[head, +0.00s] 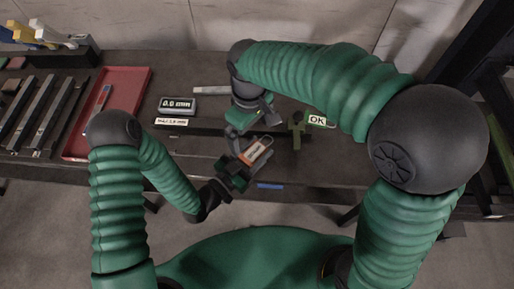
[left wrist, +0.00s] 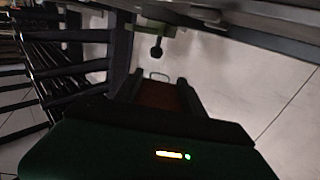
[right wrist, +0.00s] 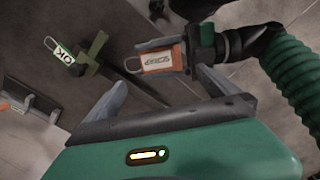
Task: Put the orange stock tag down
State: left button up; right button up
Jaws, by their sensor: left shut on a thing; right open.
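The orange tag (head: 257,151) has a white label with dark lettering and a wire loop at one end. My left gripper (head: 238,167) is shut on it and holds it in front of the bench edge. In the left wrist view the tag (left wrist: 158,96) looks dark orange between the fingers, loop outward. In the right wrist view the tag (right wrist: 158,60) shows its label, with the left gripper (right wrist: 197,45) at its right end. My right gripper (head: 246,128) is open just behind the tag. Its open fingers (right wrist: 165,92) in the right wrist view stand apart, near the tag; contact is unclear.
A green stand (head: 297,128) stands on the dark bench beside a tag marked OK (head: 318,120). A gauge display (head: 177,105) and a small label (head: 171,122) lie left of my right gripper. A red tray (head: 139,82) and dark bars (head: 47,112) are farther left.

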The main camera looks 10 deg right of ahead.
pick_arm(q)
jog(key=shift+w, duration=0.1)
jog(key=shift+a, duration=0.15)
jog(key=shift+d, duration=0.2)
jog(key=shift+w+a, duration=0.15)
jog(key=shift+a, duration=0.1)
jog(key=w+a+r+n+t+y, duration=0.1)
jog(key=w+a+n+t+y, duration=0.1)
jog(key=a, duration=0.6)
jog(key=w+a+r+n+t+y, duration=0.1)
jog(key=w+a+n+t+y, duration=0.1)
jog(key=a+n+y, duration=0.3)
jog(key=w+a+n+t+y, duration=0.3)
jog(key=a+y, duration=0.4)
jog(key=a, duration=0.6)
jog(key=shift+a+r, duration=0.15)
jog(key=shift+r, duration=0.25)
pick_arm(e)
jog(key=s+d+f+m+t, duration=0.1)
jog(key=s+d+f+m, duration=0.3)
jog(key=d, duration=0.3)
jog(key=s+d+f+m+t, duration=0.1)
jog(key=s+d+f+m, duration=0.2)
jog(key=d, duration=0.4)
jog(key=shift+s+d+f+m+t, duration=0.2)
jog(key=shift+s+f+m+t, duration=0.15)
jog(key=shift+f+m, duration=0.15)
jog(key=shift+d, duration=0.15)
